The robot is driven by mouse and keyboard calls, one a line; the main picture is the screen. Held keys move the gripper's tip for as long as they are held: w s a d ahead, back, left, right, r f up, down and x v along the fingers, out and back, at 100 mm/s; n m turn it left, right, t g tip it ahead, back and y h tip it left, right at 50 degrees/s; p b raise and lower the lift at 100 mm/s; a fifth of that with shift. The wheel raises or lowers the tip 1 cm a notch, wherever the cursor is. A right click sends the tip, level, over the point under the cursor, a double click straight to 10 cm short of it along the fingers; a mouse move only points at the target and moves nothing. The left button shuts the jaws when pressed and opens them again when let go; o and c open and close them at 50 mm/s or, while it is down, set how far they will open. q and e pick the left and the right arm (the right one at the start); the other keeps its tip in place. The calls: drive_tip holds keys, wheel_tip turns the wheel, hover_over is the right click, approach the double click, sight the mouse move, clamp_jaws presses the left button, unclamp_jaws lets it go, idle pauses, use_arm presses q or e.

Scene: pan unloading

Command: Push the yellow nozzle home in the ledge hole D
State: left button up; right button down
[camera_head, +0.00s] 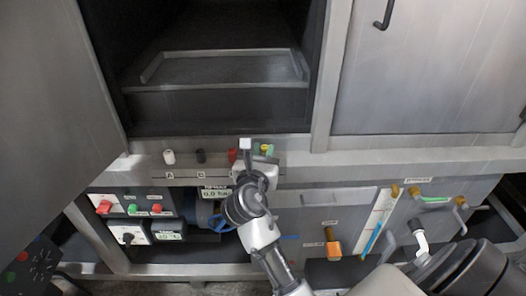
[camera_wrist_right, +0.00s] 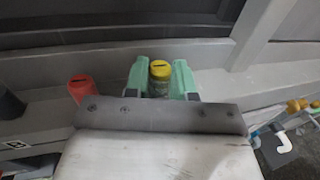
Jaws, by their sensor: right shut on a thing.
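The yellow nozzle (camera_head: 266,148) is at the right end of the row on the ledge (camera_head: 185,174), mostly covered by my right gripper in the head view. In the right wrist view the yellow nozzle (camera_wrist_right: 159,70) stands upright between the two green fingertips of my right gripper (camera_wrist_right: 160,80), which is shut on it. Its lower part is hidden behind the gripper body, so hole D and how deep the nozzle sits cannot be seen. My left gripper is in neither view.
A white nozzle (camera_head: 168,156), a black nozzle (camera_head: 201,156) and a red nozzle (camera_head: 232,155) stand left along the ledge. The red nozzle (camera_wrist_right: 82,88) is close beside my gripper. An open dark chamber (camera_head: 215,105) lies behind. Switches and gauges (camera_head: 130,208) sit below.

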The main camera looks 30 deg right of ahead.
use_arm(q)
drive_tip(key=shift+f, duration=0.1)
use_arm(e)
drive_tip(key=shift+f, duration=0.45)
drive_tip(key=c, duration=0.9)
unclamp_jaws()
drive_tip(key=shift+o, duration=0.2)
